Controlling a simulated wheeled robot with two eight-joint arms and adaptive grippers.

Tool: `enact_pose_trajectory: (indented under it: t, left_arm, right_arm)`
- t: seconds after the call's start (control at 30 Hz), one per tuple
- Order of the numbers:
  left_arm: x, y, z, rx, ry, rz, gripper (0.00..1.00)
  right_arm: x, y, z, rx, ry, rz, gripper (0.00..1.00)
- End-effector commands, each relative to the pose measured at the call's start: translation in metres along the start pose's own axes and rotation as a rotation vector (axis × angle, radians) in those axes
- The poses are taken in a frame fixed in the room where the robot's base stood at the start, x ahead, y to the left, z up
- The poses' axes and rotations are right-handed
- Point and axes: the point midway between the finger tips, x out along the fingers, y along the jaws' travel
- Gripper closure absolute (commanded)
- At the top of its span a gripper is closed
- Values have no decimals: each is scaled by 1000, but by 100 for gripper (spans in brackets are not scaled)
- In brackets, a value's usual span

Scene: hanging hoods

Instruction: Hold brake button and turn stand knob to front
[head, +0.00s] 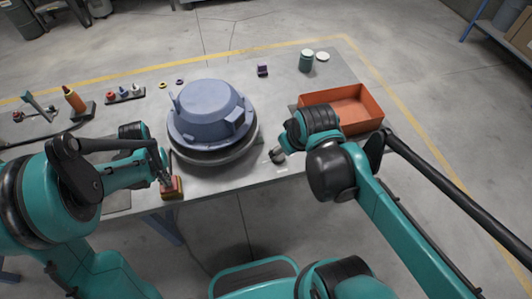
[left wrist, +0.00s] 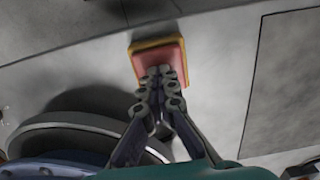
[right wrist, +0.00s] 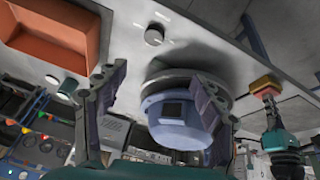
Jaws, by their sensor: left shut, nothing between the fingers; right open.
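The brake button, a red block on a yellow base (head: 173,193), sits at the table's front edge; it also shows in the left wrist view (left wrist: 146,58). My left gripper (head: 166,180) is shut and empty, its fingertips (left wrist: 160,72) at the red top, seemingly touching it. The stand knob (head: 277,155), small, round and pale-topped, is on the table's front right of the stand; the right wrist view shows it whole (right wrist: 153,36). My right gripper (right wrist: 158,74) is open, its fingers apart from the knob. In the head view its fingers are largely hidden by my arm.
A blue hood (head: 210,110) rests on a round grey stand (head: 215,158) between my arms. An orange tray (head: 345,108) lies right, close to my right arm.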

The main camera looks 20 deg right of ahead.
Motion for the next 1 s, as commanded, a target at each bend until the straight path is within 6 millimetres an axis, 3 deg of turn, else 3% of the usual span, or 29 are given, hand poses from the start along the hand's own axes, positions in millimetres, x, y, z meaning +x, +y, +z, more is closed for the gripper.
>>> enact_pose_trajectory:
  t: [0.2,0.43,0.7,1.0]
  left_arm:
    - [1,0,0,0,-1,0,100]
    - [1,0,0,0,0,0,100]
    - [1,0,0,0,0,0,100]
    - [1,0,0,0,1,0,100]
  right_arm:
    - [32,12,-31,-183,-139,-44,32]
    - [78,23,-52,-369,-272,-119,32]
    - [124,30,-60,-517,-369,-201,32]
    - [149,29,-53,-552,-391,-224,32]
